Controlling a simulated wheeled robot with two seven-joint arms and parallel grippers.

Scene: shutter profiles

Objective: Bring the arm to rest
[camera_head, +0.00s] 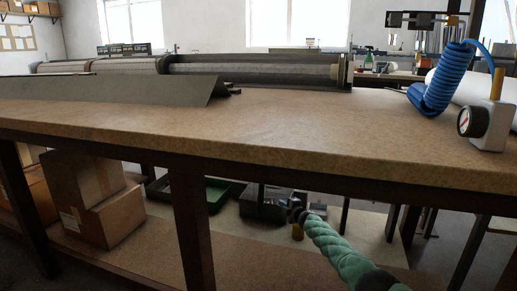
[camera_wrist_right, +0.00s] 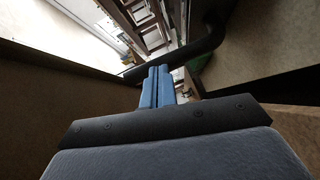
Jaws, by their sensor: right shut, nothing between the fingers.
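The arm comes up from the bottom right edge, below the level of the benchtop. In the right wrist view the two blue fingers of the right gripper (camera_wrist_right: 158,71) lie side by side, shut with nothing between them. My left gripper is not in view. A long grey folded profile (camera_head: 120,88) lies on the workbench (camera_head: 300,135), apart from my gripper.
A long grey roller (camera_head: 260,72) lies along the back of the bench. A coiled blue hose (camera_head: 445,82) and a pressure gauge (camera_head: 467,122) stand at the right end. The middle of the benchtop is clear.

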